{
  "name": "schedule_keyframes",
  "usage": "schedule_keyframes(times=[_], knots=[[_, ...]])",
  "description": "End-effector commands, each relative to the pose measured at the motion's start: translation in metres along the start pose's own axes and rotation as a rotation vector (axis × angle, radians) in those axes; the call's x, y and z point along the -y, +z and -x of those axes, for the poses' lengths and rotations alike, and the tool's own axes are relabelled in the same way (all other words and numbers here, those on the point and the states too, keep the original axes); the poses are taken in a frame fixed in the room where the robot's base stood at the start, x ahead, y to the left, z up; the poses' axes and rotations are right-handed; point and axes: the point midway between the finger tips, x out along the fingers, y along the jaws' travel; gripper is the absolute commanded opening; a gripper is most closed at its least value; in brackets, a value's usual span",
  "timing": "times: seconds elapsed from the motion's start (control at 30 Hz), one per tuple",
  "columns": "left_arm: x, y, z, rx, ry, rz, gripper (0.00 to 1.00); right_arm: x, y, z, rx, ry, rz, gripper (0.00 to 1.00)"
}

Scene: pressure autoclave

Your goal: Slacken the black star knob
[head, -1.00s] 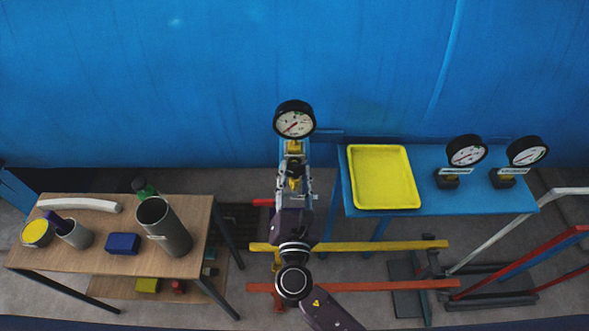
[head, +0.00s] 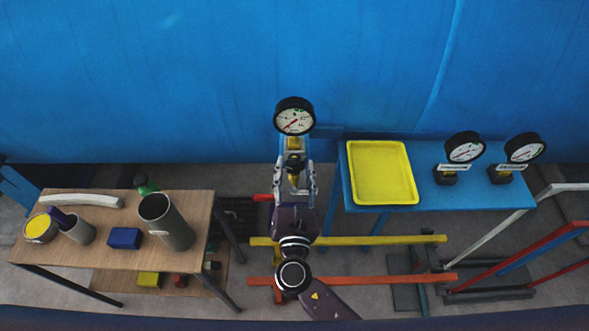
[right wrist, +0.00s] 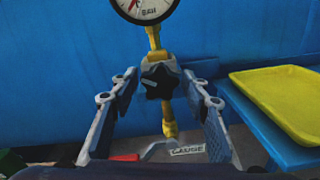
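The black star knob (right wrist: 160,79) sits on the brass stem below a round pressure gauge (right wrist: 146,8) in the right wrist view. In the head view it is a small dark shape (head: 294,158) under the gauge (head: 294,116). My right gripper (right wrist: 158,80) is open, with one finger on each side of the knob and a visible gap on both sides. It also shows in the head view (head: 294,166), pointing at the stem. My left gripper is not in view.
A blue table (head: 430,198) at right bears a yellow tray (head: 381,201) and two more gauges (head: 465,147) (head: 525,148). A wooden table (head: 100,220) at left bears a grey cup (head: 172,228) and a blue block (head: 125,238). A blue wall (head: 150,80) stands behind.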

Motion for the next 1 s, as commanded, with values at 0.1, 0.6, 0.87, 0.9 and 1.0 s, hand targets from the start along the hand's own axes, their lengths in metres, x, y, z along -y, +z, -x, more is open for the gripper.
schedule_keyframes(times=[0.1,0.6,0.87,0.9,1.0], knots=[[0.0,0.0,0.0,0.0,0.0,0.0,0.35,0.0,-0.001,0.0,-0.002,0.0,0.0,0.5],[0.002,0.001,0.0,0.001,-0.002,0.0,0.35,0.0,-0.003,0.044,-0.007,0.002,0.0,0.5],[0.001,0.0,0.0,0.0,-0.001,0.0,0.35,0.0,-0.002,0.097,-0.005,0.001,-0.001,0.5],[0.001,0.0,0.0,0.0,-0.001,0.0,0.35,0.0,-0.002,0.102,-0.005,0.0,-0.001,0.5],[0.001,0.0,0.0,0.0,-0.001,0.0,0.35,0.0,-0.002,0.113,-0.004,0.0,0.0,0.5]])
